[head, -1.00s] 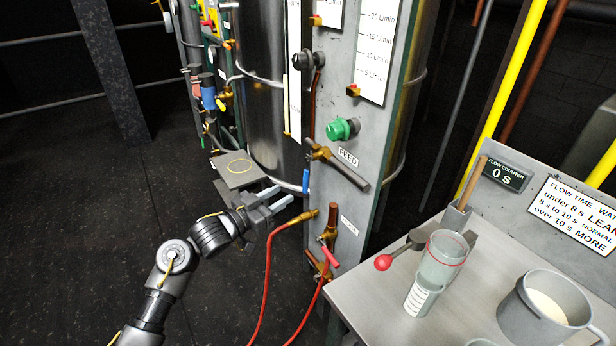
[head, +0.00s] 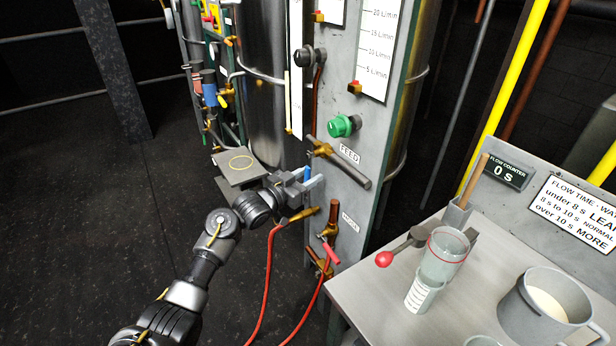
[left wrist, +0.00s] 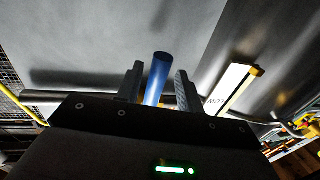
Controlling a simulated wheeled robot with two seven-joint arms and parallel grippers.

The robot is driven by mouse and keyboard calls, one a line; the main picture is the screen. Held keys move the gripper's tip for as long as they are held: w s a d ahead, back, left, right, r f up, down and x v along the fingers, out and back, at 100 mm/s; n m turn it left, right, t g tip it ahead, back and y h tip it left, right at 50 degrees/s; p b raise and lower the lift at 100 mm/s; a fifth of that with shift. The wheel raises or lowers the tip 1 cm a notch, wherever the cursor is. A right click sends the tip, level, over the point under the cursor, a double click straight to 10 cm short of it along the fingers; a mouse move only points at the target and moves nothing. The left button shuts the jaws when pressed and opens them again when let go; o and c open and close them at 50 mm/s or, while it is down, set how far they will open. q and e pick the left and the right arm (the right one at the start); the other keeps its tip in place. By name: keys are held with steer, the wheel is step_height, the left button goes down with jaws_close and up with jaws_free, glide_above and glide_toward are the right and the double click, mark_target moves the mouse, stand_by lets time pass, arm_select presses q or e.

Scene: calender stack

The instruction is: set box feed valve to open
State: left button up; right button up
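A brass valve (head: 320,148) with a grey pipe stub sits beside the FEED label (head: 349,153) on the grey panel. A blue lever (head: 306,174) hangs below this valve, partly hidden by my left gripper (head: 308,186). The left wrist view shows the blue lever (left wrist: 158,76) between the two fingers of my left gripper (left wrist: 158,88). The fingers are open, with a gap on each side of the lever. I cannot tell whether either finger touches it. My right gripper is not in view.
Below is a second brass valve with a red handle (head: 330,253) and red hoses (head: 269,270). A green knob (head: 342,126) is above. A small grey plate (head: 239,166) stands left of the gripper. At right, a bench (head: 385,310) holds a clear cup (head: 437,270) and a pot (head: 545,308).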

arm_select(q)
steer(key=shift+f, duration=0.45)
steer(key=shift+c, duration=0.4)
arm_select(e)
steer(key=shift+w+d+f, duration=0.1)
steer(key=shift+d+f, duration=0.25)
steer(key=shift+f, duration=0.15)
arm_select(q)
steer(key=shift+s, duration=0.1)
steer(key=c, duration=0.7)
steer(key=shift+r, duration=0.1)
jaws_close()
steer(key=shift+r, duration=0.15)
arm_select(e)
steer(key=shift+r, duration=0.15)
arm_select(q)
steer(key=shift+n+p, duration=0.3)
steer(key=shift+p, duration=0.3)
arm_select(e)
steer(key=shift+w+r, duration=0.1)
arm_select(q)
steer(key=shift+s+d, duration=0.1)
steer(key=shift+d, duration=0.05)
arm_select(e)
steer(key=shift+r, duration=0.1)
